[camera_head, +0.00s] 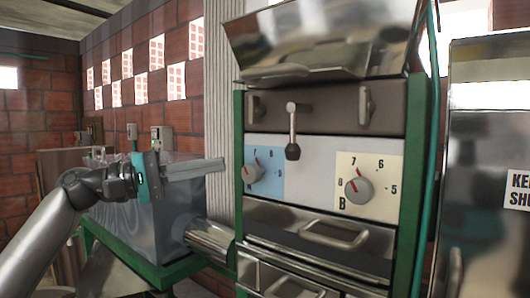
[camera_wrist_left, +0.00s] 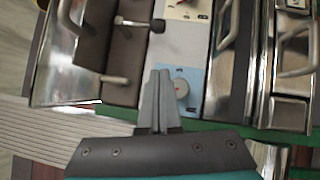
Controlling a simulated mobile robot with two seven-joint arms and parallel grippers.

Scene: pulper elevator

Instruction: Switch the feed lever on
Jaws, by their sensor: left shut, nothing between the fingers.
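The feed lever (camera_head: 291,125) is a short metal stalk with a black knob, hanging down from a pivot on the green-framed machine's dark upper panel. In the left wrist view the lever (camera_wrist_left: 138,23) shows near the top, turned sideways, with its knob toward the right. My left gripper (camera_head: 222,164) is shut and empty, to the left of the lever and near the blue dial plate. In the left wrist view my left gripper's fingers (camera_wrist_left: 158,75) are together, apart from the lever, beside the blue plate. My right gripper is not in view.
A blue plate with a dial (camera_head: 254,172) and a yellow plate with a dial (camera_head: 358,188) sit below the lever. Drawer handles (camera_head: 335,236) project lower down. A metal hopper (camera_head: 320,50) overhangs above. A grey tank (camera_head: 165,215) stands left; a steel cabinet (camera_head: 485,250) stands right.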

